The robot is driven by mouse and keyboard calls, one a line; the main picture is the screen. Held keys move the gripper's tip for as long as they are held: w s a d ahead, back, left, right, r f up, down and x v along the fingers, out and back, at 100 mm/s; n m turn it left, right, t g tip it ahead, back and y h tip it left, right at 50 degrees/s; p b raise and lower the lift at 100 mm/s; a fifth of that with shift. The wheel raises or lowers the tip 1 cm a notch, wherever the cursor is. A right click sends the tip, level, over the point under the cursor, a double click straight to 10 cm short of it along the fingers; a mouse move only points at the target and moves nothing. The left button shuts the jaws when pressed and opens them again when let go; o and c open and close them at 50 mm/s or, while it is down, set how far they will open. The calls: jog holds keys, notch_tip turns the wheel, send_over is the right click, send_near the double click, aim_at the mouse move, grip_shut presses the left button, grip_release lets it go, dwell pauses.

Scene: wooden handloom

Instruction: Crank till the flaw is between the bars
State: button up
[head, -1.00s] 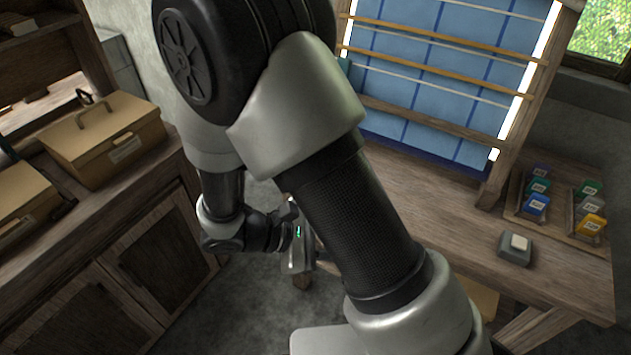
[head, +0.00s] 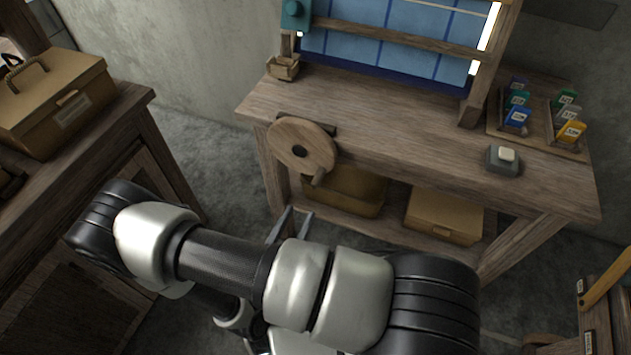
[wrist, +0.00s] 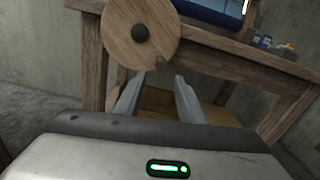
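The round wooden crank wheel (head: 301,146) is on the front left of the loom table, with a short peg handle (head: 318,178) at its lower edge. The wheel also shows in the wrist view (wrist: 155,25), its dark hub facing me. My gripper (head: 291,212) is open and empty, below and in front of the wheel, apart from it. In the wrist view its two fingers (wrist: 158,76) stand apart under the wheel. Blue cloth (head: 345,50) with darker grid lines hangs on the loom frame. A wooden crossbar (head: 400,37) crosses it. Its upper part is cut off; I see no flaw.
The loom table (head: 400,120) carries a tray of coloured cards (head: 516,117) and a grey block with a pale top (head: 503,160). Boxes (head: 444,215) sit on its lower shelf. A cabinet with a tan case (head: 60,105) stands left. Floor between is clear.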

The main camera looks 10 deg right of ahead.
aim_at(314, 186)
jog(key=x, duration=1.2)
jog(key=shift+w+d+b, duration=0.15)
jog(key=shift+w+b, duration=0.15)
jog(key=shift+b, duration=0.1)
grip_shut()
